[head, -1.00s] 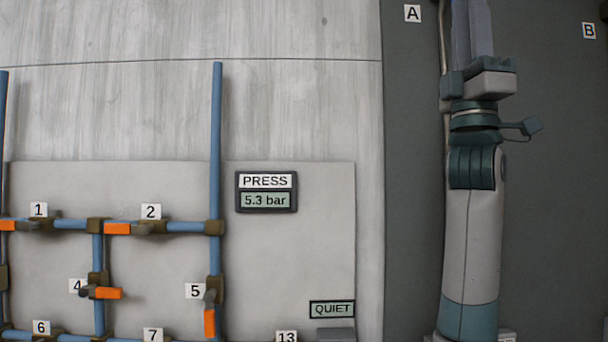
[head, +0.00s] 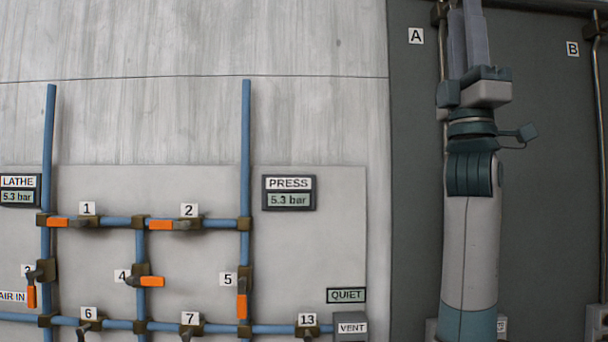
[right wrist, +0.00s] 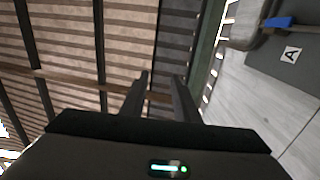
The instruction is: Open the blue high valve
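A blue valve handle (right wrist: 278,22) shows at the upper right of the right wrist view, on a pipe near the sign A (right wrist: 290,54). It is not visible in the head view, where the pipe beside sign A (head: 415,36) runs up out of the picture. My right gripper (head: 468,12) points upward in front of the dark panel. In the right wrist view its two fingers (right wrist: 162,78) are apart with nothing between them. The blue handle is off to the right of the fingers, not touching them. My left gripper is in neither view.
A pipe board with blue pipes (head: 246,150) and several orange handles (head: 152,281) is at the left. The PRESS display (head: 289,194) reads 5.3 bar. Sign B (head: 572,48) and another vertical pipe (head: 602,150) are at the right.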

